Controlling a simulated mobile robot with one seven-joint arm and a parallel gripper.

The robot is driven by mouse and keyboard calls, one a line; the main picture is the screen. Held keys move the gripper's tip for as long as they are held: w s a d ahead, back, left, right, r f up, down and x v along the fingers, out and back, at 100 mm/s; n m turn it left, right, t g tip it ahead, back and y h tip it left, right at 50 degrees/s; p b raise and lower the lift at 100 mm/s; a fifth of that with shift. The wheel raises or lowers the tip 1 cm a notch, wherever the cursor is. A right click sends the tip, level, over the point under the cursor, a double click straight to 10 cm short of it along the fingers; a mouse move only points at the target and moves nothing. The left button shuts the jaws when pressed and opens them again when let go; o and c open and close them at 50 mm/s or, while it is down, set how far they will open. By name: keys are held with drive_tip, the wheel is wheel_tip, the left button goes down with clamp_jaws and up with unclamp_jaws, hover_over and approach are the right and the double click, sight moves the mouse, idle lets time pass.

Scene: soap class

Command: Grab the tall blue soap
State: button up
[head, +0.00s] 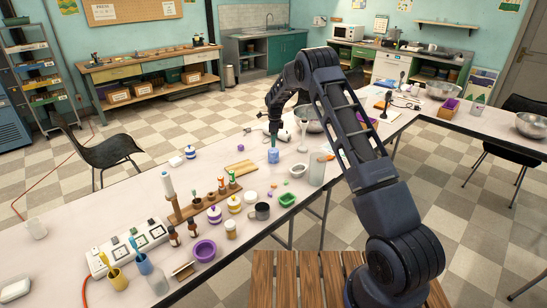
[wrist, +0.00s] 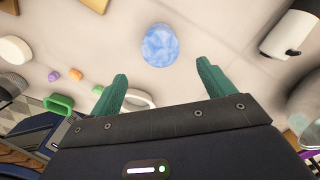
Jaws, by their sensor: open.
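The tall blue soap (head: 273,156) stands on the white table in the head view, light blue and marbled. In the wrist view the blue soap (wrist: 160,45) shows from above as a roundish block beyond the fingertips. My gripper (head: 273,138) hangs right above the soap in the head view, its green fingers pointing down. In the wrist view my gripper (wrist: 160,82) has its two green fingers wide apart with nothing between them. The soap is apart from both fingers as far as the wrist view shows.
A green dish (head: 287,199), a clear cylinder (head: 317,169) and a wooden board (head: 241,167) stand near the soap. A grey mug (head: 262,211) and several jars are nearer the front. In the wrist view a white cylinder (wrist: 290,33) lies to the right. The table around the soap is fairly clear.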

sight(274, 150)
wheel_tip(274, 150, down, 5)
drive_tip(key=shift+f, duration=0.1)
drive_tip(key=shift+w+a+f, duration=0.1)
drive_tip(key=shift+a+f, duration=0.05)
drive_tip(key=shift+f, duration=1.15)
drive_tip(key=shift+w+a+f, duration=0.1)
drive_tip(key=shift+a+f, duration=0.05)
drive_tip(key=shift+f, duration=1.15)
drive_tip(key=c, duration=1.2)
